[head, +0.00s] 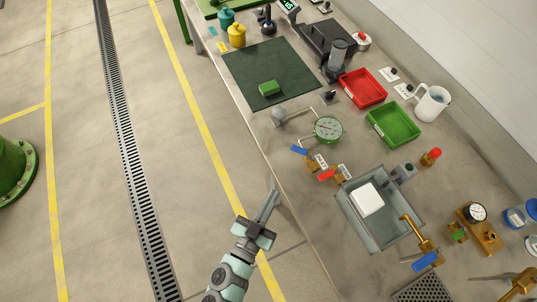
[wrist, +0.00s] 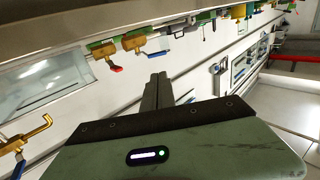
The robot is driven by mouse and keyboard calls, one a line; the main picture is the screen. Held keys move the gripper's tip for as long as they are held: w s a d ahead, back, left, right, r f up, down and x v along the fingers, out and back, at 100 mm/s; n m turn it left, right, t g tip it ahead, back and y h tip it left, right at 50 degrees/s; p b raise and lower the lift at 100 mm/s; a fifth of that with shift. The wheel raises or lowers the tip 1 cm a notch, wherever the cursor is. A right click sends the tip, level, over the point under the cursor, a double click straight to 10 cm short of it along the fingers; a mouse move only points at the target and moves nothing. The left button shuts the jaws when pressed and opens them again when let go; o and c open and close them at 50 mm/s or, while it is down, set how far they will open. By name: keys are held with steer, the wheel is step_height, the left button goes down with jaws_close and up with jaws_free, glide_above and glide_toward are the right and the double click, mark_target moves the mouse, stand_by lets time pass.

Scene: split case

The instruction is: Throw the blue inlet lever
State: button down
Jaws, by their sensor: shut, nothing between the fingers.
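A blue lever (head: 299,149) sits on a brass valve at the bench's front edge, with a small white tag beside it. The tag's text is too small to read. The blue lever also shows in the wrist view (wrist: 178,29). A red lever (head: 326,175) on a second brass valve is next to it, and it shows in the wrist view (wrist: 116,69). Another blue lever (head: 425,262) is on the brass tap further right. My gripper (head: 273,195) is shut and empty, in front of the bench edge and apart from all levers. Its fingers show in the wrist view (wrist: 160,80).
A glass-walled tank (head: 383,237) holding a white block (head: 367,199) stands behind the red lever. A round green gauge (head: 328,129) stands behind the blue lever. Green (head: 393,127) and red (head: 362,90) trays are further back.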

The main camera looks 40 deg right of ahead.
mark_target(297, 152)
steer(key=x, duration=0.4)
steer(key=b+x, duration=0.1)
steer(key=x, duration=0.9)
steer(key=shift+s+d+f+b, duration=0.15)
steer(key=shift+s+f+b, duration=0.05)
steer(key=shift+f+b, duration=0.1)
steer(key=shift+w+g+p, duration=0.2)
steer(key=shift+g+p, duration=0.1)
